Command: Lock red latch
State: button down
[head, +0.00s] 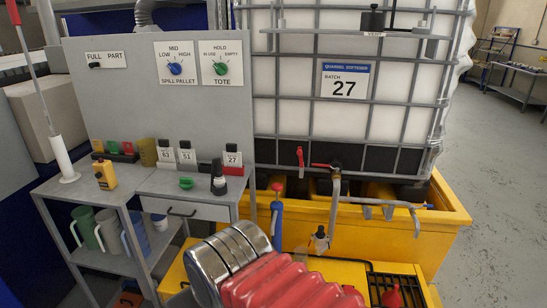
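A small red upright piece (300,157), which looks like the latch, stands at the front lower edge of the caged white tote (290,110). Just right of it is a flat red lever (322,165) on top of the grey outlet valve (336,180). The picture is too small to tell whether the latch is locked. My arm's red ribbed sleeve and metal joint fill the bottom centre. My gripper is not visible, so I cannot see its state or any contact.
The tote stands in a yellow spill pallet (445,222), with a pipe (385,205) along its right front. A blue-handled tool (276,215) and a small bottle (320,240) are near the pallet front. A grey bench (155,182) stands left. Open floor (490,160) lies right.

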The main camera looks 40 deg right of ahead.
aim_at(299, 152)
jog(key=u, duration=1.15)
jog(key=k, duration=0.85)
jog(key=z, duration=1.1)
jog(key=i, duration=0.95)
jog(key=z, duration=0.05)
